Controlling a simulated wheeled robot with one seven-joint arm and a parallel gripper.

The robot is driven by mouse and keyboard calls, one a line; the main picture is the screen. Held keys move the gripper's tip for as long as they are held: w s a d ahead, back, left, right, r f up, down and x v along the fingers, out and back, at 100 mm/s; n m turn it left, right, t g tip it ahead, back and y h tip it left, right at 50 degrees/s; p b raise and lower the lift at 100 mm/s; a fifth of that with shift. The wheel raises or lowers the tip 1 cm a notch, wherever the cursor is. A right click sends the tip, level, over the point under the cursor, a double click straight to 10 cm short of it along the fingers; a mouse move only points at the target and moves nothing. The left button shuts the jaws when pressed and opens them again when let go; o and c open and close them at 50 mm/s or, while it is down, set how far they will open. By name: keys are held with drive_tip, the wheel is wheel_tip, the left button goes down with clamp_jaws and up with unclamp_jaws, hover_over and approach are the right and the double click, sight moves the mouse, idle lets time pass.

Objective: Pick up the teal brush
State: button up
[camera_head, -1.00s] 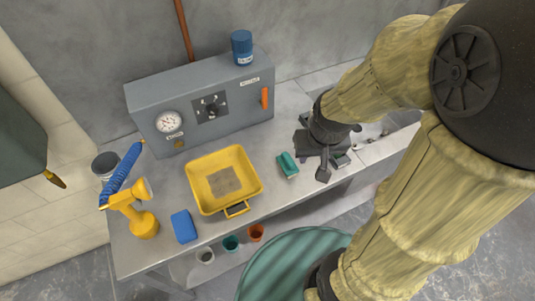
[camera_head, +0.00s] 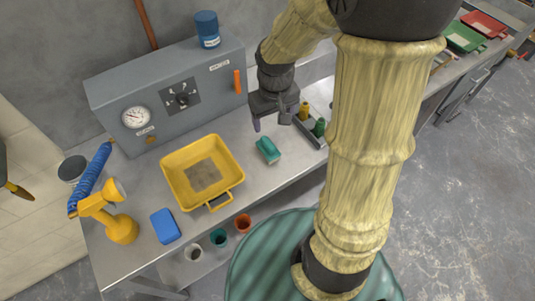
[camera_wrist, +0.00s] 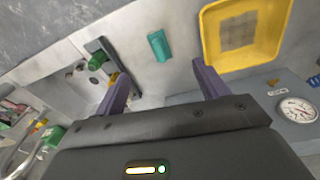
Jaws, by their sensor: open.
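The teal brush (camera_head: 268,150) lies on the grey metal bench, just right of the yellow tray. My gripper (camera_head: 271,121) is above the bench behind the brush, open with nothing between its fingers. In the wrist view the teal brush (camera_wrist: 159,45) lies beyond the open fingers of my gripper (camera_wrist: 160,75), roughly centred between them and apart from them.
The yellow tray (camera_head: 228,160) stands left of the brush, and a dark rack (camera_head: 311,132) with yellow and green pieces stands right. A grey gauge box (camera_head: 165,106) is behind. A blue block (camera_head: 165,225) and yellow sprayer (camera_head: 121,228) are farther left.

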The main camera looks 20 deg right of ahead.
drive_tip(key=n+g+b, duration=0.1)
drive_tip(key=b, duration=0.2)
hover_over(268, 141)
wheel_tip(268, 141, down, 6)
drive_tip(key=r, duration=0.1)
drive_tip(key=shift+w+d+f+n, duration=0.1)
drive_tip(key=shift+d+f+n, duration=0.05)
drive_tip(key=shift+n, duration=0.15)
wheel_tip(268, 141, down, 12)
drive_tip(key=shift+f+p, duration=0.15)
drive_tip(key=shift+p, duration=0.3)
